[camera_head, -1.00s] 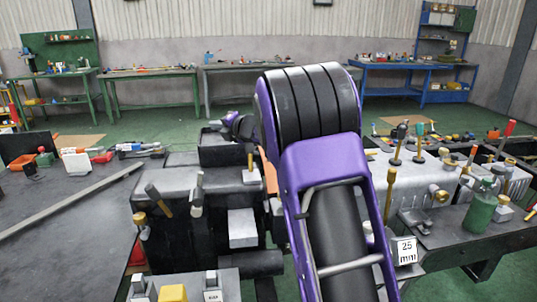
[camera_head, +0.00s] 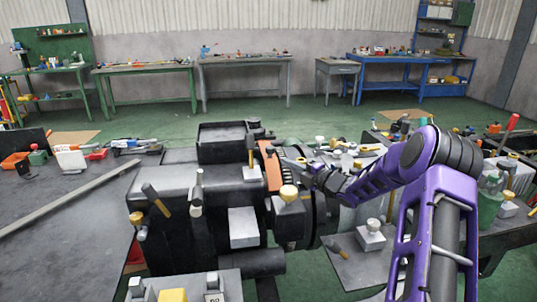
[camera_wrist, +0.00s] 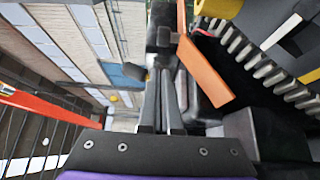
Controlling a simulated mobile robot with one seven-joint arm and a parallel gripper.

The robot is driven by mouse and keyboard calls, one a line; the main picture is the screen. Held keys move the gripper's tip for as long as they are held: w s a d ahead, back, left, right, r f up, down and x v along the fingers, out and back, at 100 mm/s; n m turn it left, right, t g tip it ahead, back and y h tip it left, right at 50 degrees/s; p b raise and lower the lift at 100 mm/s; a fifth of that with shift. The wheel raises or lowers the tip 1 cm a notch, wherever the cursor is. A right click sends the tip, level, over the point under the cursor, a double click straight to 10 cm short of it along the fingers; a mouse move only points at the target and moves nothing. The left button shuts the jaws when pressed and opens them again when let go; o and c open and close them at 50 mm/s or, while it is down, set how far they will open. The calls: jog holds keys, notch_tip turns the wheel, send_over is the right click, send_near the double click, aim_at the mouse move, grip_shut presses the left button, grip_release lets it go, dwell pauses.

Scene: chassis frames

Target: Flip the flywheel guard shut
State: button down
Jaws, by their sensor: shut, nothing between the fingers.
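An orange plate (camera_head: 271,166), apparently the flywheel guard, stands raised at the right end of the black machine housing (camera_head: 190,180). In the wrist view the orange plate (camera_wrist: 207,72) slants just right of my fingers. A dark toothed wheel (camera_wrist: 256,68), apparently the flywheel, shows to its right, uncovered there. My gripper (camera_head: 287,162) is shut and empty, pointing left at the plate from its right side. In the wrist view my gripper (camera_wrist: 163,50) has its fingers together close to the plate's left side. I cannot tell whether they touch it.
Levers with brass and grey knobs (camera_head: 289,193) stand around the machine. A black tray (camera_head: 222,143) sits on top at the back. A bench (camera_head: 60,220) with a long bar is at left. Bottles and tools crowd the right bench (camera_head: 490,205). A red bar (camera_wrist: 45,105) crosses the wrist view's left.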

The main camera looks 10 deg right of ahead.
aim_at(268, 163)
jog(key=x, duration=1)
jog(key=shift+a, duration=0.1)
jog(key=shift+d+f, duration=0.1)
jog(key=shift+d, duration=0.1)
jog(key=d+b, duration=0.3)
jog(key=d, duration=0.2)
jog(key=shift+d, duration=0.35)
jog(key=shift+s, duration=0.1)
